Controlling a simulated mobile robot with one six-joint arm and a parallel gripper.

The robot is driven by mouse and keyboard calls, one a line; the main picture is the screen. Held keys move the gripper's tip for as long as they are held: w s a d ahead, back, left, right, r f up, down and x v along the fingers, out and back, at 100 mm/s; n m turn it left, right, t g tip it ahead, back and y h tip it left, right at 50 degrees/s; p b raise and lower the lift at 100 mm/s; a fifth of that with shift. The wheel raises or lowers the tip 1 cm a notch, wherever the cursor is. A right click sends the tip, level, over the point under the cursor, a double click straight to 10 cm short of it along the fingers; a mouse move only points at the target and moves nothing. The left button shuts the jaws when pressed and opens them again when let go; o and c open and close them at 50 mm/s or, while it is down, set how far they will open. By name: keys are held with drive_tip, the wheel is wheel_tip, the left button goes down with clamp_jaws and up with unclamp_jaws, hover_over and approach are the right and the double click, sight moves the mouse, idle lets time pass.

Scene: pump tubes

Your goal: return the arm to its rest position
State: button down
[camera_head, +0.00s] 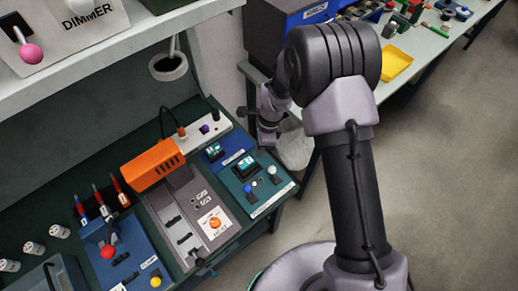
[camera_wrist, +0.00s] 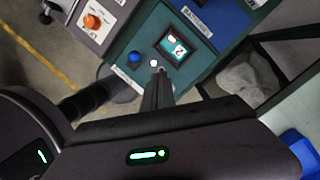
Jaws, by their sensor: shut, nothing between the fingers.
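My gripper (camera_head: 267,138) hangs at the end of my bent arm, beyond the back right corner of the bench in the head view. In the wrist view my gripper's dark fingers (camera_wrist: 156,88) are together with nothing between them. Their tips appear in front of a teal panel (camera_wrist: 128,48), beside a white knob and a blue knob (camera_wrist: 134,57); whether they touch it cannot be told there. In the head view the gripper looks apart from the teal panel (camera_head: 273,198). My upper arm hides part of the scene behind it.
The green bench (camera_head: 22,215) carries an orange device (camera_head: 153,165), a grey panel (camera_head: 190,228), and a blue panel (camera_head: 140,252). A shelf (camera_head: 120,42) overhangs its left side. A second table (camera_head: 420,50) with a yellow tray (camera_head: 396,63) stands behind my arm. The floor at right is clear.

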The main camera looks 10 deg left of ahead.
idle(0.3)
drive_tip(key=s+d+r+n+t+b, duration=0.3)
drive_tip(key=d+r+n+b, duration=0.2)
drive_tip(key=d+r+b, duration=0.65)
drive_tip(key=s+d+n+t+b, duration=0.2)
drive_tip(key=s+b, duration=0.3)
drive_tip(key=s, duration=0.3)
drive_tip(key=s+d+n+t+b, duration=0.2)
drive_tip(key=s+d+b, duration=0.3)
drive_tip(key=s, duration=0.3)
drive_tip(key=shift+r+n, duration=0.35)
drive_tip(key=shift+n, duration=0.55)
